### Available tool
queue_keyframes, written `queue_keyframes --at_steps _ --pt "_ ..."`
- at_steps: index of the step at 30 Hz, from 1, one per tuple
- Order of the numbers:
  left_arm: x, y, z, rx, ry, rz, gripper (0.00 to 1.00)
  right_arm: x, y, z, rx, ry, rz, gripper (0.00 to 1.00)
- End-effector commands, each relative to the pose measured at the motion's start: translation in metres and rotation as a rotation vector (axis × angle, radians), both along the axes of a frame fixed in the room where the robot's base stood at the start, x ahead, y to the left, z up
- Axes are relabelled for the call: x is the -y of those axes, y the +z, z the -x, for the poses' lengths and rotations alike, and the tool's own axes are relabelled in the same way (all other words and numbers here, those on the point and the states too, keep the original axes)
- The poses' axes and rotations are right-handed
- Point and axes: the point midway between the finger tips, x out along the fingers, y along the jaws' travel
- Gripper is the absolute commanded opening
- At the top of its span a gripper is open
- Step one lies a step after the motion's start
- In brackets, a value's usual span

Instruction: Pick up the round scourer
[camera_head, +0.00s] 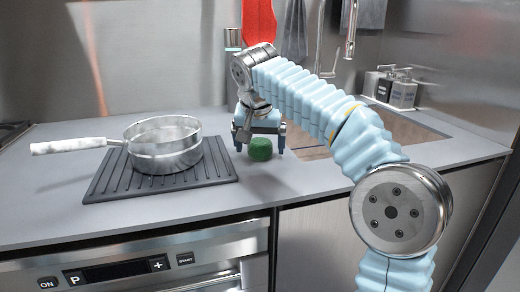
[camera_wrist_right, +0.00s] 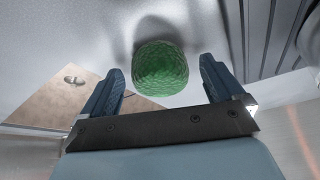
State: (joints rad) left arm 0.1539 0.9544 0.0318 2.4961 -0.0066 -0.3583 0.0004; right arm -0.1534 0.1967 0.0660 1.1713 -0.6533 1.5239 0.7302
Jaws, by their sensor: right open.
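The round scourer (camera_head: 260,149) is a green, rough-textured ball on the grey counter, just right of the ribbed black mat. In the right wrist view the scourer (camera_wrist_right: 160,68) lies ahead of and roughly between the two fingers. My right gripper (camera_head: 259,144) points down over the scourer, with one finger on each side of it. In the wrist view the right gripper (camera_wrist_right: 161,78) is open, with a gap between each finger and the scourer. My left gripper is not in view.
A metal pan (camera_head: 165,146) with a white handle stands on the ribbed black mat (camera_head: 108,180), left of the scourer. A sink (camera_head: 400,135) with a tap (camera_head: 328,72) lies right. Soap dispensers (camera_head: 396,90) stand behind it. The front counter strip is clear.

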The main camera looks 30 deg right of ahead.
Motion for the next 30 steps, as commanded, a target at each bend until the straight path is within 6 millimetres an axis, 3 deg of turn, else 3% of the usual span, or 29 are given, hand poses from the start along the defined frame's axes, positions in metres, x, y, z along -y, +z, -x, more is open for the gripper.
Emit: queue_keyframes --at_steps 2,14,24,30 --pt "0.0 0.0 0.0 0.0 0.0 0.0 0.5 0.0 0.0 0.0 0.0 0.0 0.0 0.95" --pt "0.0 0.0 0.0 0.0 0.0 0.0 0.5 0.0 0.0 0.0 0.0 0.001 0.0 0.35" --pt "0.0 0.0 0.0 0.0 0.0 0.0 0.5 -0.001 0.004 0.0 0.001 0.001 0.0 0.35" --pt "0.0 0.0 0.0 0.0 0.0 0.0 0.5 -0.001 0.03 -0.001 0.004 0.0 -0.001 0.35"
